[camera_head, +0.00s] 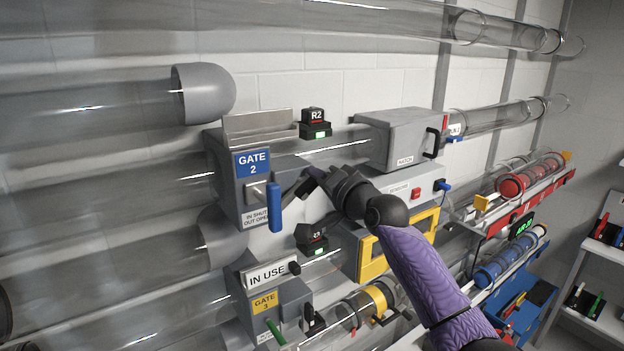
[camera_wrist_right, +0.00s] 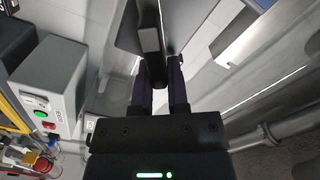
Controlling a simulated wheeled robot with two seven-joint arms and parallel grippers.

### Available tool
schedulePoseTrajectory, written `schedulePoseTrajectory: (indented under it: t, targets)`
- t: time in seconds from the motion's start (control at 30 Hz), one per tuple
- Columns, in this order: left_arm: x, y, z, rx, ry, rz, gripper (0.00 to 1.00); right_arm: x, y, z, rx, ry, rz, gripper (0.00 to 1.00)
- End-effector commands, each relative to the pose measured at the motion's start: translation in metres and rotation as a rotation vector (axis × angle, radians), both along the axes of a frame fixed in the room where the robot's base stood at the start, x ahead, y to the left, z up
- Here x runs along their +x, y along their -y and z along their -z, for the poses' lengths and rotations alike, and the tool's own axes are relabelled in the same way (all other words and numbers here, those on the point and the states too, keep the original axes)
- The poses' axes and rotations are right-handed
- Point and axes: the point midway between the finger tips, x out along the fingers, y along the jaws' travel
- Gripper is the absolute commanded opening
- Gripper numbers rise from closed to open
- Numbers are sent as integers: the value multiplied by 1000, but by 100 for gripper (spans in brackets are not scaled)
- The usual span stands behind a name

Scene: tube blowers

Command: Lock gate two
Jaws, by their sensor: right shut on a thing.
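Gate two (camera_head: 232,189) is a grey box around a clear tube, with a blue "GATE 2" label and a blue handle (camera_head: 274,206) hanging upright on its front. My right gripper (camera_head: 308,183) is at the right side of this box, just right of the blue handle. It is shut on a dark part at the gate's side. In the right wrist view, the dark part (camera_wrist_right: 150,42) shows between the two fingers (camera_wrist_right: 163,88). Its full shape is hidden by the gripper. My left gripper is not in view.
Gate three (camera_head: 264,303) with an "IN USE" plate sits below. A grey box (camera_head: 400,140) and a white panel with a red button (camera_head: 415,193) stand to the right. Clear tubes run along the wall.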

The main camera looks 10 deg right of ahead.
Motion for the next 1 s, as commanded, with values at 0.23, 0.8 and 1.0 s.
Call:
schedulePoseTrajectory:
  t: [0.23,0.8,1.0]
  targets:
    - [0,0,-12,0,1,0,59,6,2,4,213,-80,-3,0]
    - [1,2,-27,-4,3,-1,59,6,3,14,536,-197,-3,0]
    - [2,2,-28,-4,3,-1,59,6,4,15,571,-210,-3,0]
